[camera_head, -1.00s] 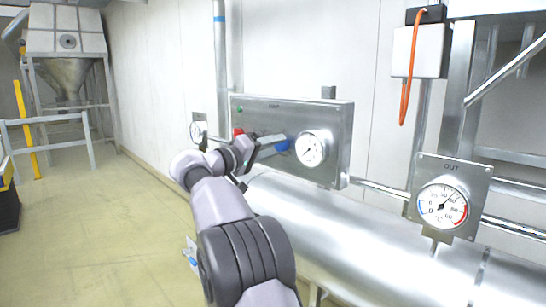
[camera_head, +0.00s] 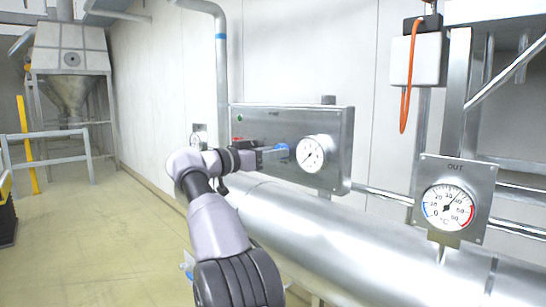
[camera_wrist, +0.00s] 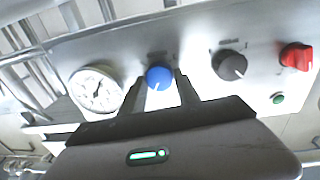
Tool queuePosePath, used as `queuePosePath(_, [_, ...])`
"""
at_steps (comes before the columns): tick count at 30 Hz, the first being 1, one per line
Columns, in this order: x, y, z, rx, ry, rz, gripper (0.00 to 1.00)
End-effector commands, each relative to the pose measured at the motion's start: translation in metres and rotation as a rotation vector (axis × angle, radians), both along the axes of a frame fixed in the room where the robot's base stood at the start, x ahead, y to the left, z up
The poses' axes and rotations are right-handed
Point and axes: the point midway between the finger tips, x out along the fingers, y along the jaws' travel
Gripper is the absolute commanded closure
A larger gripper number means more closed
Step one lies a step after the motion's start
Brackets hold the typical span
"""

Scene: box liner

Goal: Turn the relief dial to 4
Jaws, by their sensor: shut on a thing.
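A steel panel (camera_head: 335,118) on the wall carries a blue dial (camera_wrist: 158,78), a dark grey knob (camera_wrist: 230,65) and a red knob (camera_wrist: 297,56). Their labels are too small to read, so I cannot tell a number or which is marked relief. My gripper (camera_wrist: 161,82) has one finger on each side of the blue dial and is shut on it. In the head view my gripper (camera_head: 276,153) reaches the panel from the left and partly covers the blue dial (camera_head: 283,147).
A round white gauge (camera_head: 313,153) sits right beside the blue dial; it also shows in the wrist view (camera_wrist: 96,89). A large steel pipe (camera_head: 300,225) runs under the panel. An OUT thermometer (camera_head: 447,207) is at right.

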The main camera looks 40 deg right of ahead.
Motion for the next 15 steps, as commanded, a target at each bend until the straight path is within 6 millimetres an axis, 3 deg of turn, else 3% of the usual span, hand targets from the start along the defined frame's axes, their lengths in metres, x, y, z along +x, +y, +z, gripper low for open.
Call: queuePosePath(15, [-0.0003,-0.0002,0.0000,0.034,-0.433,0.000,1.00])
